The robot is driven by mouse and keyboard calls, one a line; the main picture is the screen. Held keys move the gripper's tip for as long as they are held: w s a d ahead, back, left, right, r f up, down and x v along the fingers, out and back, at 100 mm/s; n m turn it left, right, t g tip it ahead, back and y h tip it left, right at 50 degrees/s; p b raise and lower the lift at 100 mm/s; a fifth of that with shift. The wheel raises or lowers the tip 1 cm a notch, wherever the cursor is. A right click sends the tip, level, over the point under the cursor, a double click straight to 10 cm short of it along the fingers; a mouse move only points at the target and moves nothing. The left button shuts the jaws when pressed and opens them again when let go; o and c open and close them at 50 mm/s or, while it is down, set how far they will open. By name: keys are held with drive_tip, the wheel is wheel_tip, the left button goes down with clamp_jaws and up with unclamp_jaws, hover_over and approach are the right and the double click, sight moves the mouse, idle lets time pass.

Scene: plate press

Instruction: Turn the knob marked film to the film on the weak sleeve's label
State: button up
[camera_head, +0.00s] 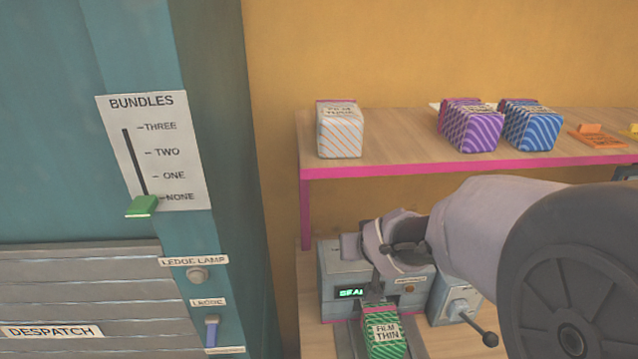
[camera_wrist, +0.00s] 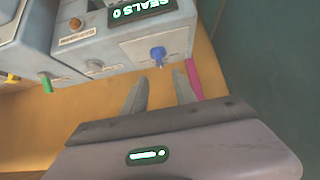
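A green striped sleeve (camera_head: 384,332) lies in front of the grey sealing machine (camera_head: 345,265), and its label reads "FILM THIN". In the wrist view the machine (camera_wrist: 125,45) shows a blue knob (camera_wrist: 158,54) and a green knob (camera_wrist: 46,82); the small plates by them are too blurred to read, so I cannot tell which is marked film. My gripper (camera_wrist: 160,77) is open and empty, its two fingers apart just short of the blue knob. In the head view my gripper (camera_head: 374,268) is in front of the machine, partly covering its face and display.
A shelf (camera_head: 400,165) with a pink edge is above, carrying a white orange-striped pack (camera_head: 340,130), a purple pack (camera_head: 470,128) and a blue pack (camera_head: 530,128). A teal cabinet (camera_head: 205,130) stands left. A grey box (camera_head: 452,300) with a black-knobbed lever stands right of the machine.

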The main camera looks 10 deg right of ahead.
drive_tip(key=b+x, duration=0.3)
drive_tip(key=x, duration=0.6)
clamp_jaws()
